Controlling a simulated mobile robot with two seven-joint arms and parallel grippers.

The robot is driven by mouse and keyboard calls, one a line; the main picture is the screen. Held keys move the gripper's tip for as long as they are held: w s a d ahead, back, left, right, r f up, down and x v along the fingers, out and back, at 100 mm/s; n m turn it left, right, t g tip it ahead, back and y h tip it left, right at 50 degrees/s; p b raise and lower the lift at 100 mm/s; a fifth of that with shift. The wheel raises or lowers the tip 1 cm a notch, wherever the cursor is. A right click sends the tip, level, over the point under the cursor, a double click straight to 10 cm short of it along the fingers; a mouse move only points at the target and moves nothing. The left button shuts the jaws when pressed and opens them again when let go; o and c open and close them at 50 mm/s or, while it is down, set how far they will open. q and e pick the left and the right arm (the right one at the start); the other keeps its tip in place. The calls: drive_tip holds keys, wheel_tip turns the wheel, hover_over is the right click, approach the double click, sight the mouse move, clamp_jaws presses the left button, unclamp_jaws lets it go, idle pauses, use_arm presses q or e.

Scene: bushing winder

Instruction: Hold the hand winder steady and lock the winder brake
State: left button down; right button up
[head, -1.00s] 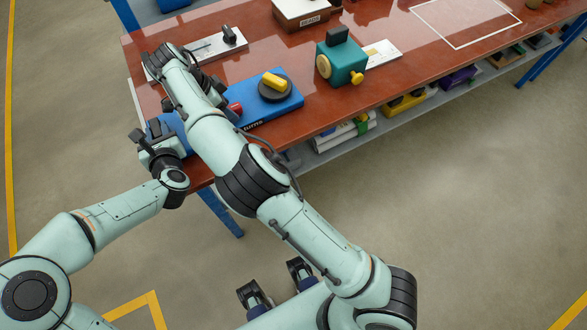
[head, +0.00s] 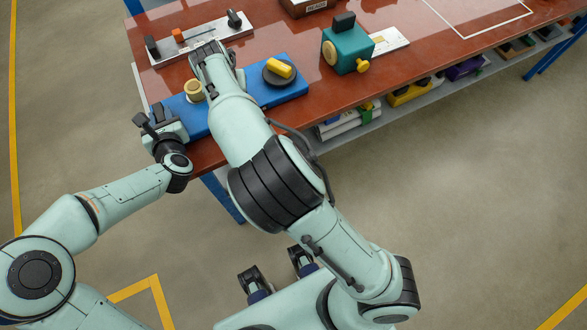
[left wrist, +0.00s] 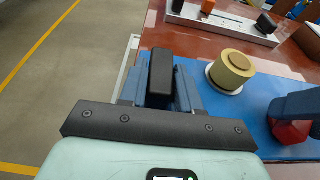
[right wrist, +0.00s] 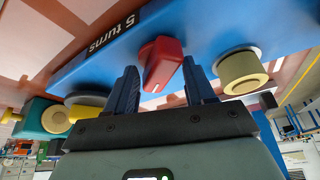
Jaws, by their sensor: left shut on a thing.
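The hand winder is a blue base (head: 292,94) along the table's front left edge. It carries a brass bushing (head: 193,91) and a yellow crank knob (head: 280,68) on a dark disc. My left gripper (head: 150,124) is shut on a black upright grip (left wrist: 160,76) at the winder's left end. A red brake lever (right wrist: 161,64) stands on the base between bushing and crank; my right arm hides it in the head view. My right gripper (right wrist: 162,88) is open, with its fingertips on either side of the lever. I cannot tell whether they touch it.
A white rack (head: 205,38) with black end blocks and an orange piece lies behind the winder. A teal box (head: 347,52) with a yellow knob stands to the right, beside a white card (head: 392,41). A brown box (head: 303,7) is at the back. The table's front right is clear.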

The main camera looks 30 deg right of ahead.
drive_tip(key=n+y, duration=0.1)
drive_tip(key=n, duration=0.2)
drive_tip(key=shift+d+n+y, duration=0.1)
drive_tip(key=shift+n+y, duration=0.2)
drive_tip(key=shift+n, duration=0.1)
drive_tip(key=s+v, duration=0.1)
drive_tip(key=v, duration=1.1)
drive_tip(key=s+d+f+m+g+y, duration=0.1)
drive_tip(key=s+d+f+m+g, duration=0.1)
drive_tip(key=s+f, duration=0.4)
drive_tip(key=s+d+f+m+g+y, duration=0.1)
drive_tip(key=s+d+f+m+g, duration=0.2)
drive_tip(key=s+f, duration=0.4)
drive_tip(key=s+d+f+m+g, duration=0.2)
drive_tip(key=s+f, duration=0.4)
drive_tip(key=f, duration=1.3)
drive_tip(key=d+g, duration=0.1)
drive_tip(key=d, duration=0.1)
drive_tip(key=shift+s+d+f+m+g+y, duration=0.2)
drive_tip(key=shift+s+d+m+g+y, duration=0.1)
drive_tip(key=shift+d+m+y, duration=0.1)
